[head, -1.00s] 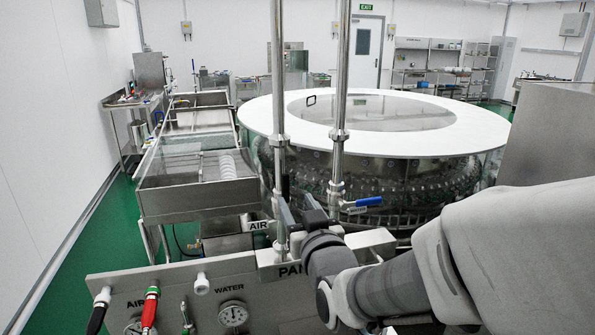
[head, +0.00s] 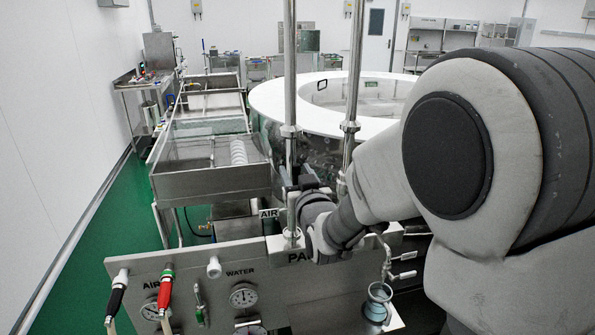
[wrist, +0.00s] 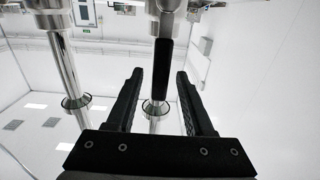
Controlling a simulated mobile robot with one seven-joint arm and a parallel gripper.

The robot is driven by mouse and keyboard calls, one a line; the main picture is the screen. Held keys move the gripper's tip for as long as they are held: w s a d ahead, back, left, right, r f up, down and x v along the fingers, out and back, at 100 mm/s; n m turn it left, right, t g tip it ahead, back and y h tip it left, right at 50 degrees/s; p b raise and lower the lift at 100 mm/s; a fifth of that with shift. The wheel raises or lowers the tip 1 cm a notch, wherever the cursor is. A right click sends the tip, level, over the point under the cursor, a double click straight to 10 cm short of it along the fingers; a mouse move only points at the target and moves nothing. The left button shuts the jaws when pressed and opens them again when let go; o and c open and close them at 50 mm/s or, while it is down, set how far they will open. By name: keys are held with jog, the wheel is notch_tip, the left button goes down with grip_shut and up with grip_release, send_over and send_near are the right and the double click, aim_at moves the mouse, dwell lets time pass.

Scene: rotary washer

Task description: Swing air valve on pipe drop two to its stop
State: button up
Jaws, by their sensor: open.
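Two steel pipe drops stand above the panel in the head view. The left pipe (head: 290,80) has an AIR tag (head: 268,213) at its foot; the right pipe is (head: 355,75). My gripper (head: 300,178) is at the left pipe, where it and my arm hide most of the valve. In the wrist view my gripper (wrist: 159,75) is open. A dark lever handle (wrist: 162,65), apparently the air valve's, lies between the fingers, with a pipe (wrist: 153,122) behind it. I cannot tell whether a finger touches it. The other pipe (wrist: 66,70) is at left.
The panel (head: 240,275) below carries gauges (head: 243,295), a black-handled hose (head: 117,295) and a red-handled hose (head: 167,290). A blue-grey jug (head: 379,303) is at lower right. The round washer (head: 275,100) and a steel trough (head: 210,180) stand behind. Green floor (head: 90,265) is clear at left.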

jog(key=shift+c, duration=0.3)
grip_shut()
dwell(1.1)
